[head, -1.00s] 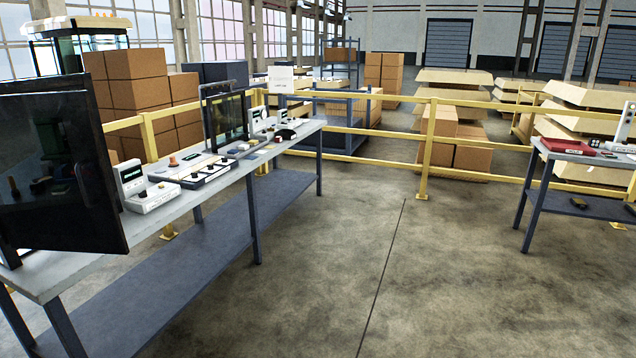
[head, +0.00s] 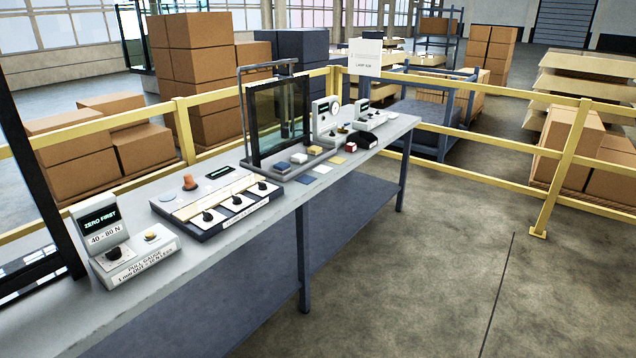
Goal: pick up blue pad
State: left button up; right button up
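A small blue pad (head: 283,168) sits at the near end of a grey tray (head: 270,179), in front of a framed glass pane on the long bench. A pale pad (head: 299,158) and a tan pad (head: 314,150) stand beside it in a row. A flat blue square (head: 305,179) lies on the bench top just in front of the tray, with a white square (head: 322,169) and a yellow square (head: 337,160) beyond it. Neither of my grippers is in view.
The grey bench (head: 225,255) carries a pull gauge (head: 125,252), a knob panel (head: 217,203), the glass pane (head: 278,120) and other gauges (head: 326,118). A dark frame (head: 38,170) stands at the left. A yellow railing (head: 183,130) runs behind. Floor at right is clear.

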aim_at(281, 167)
jog(key=i+l+u, duration=0.3)
jog(key=i, duration=0.2)
jog(key=i+l, duration=0.55)
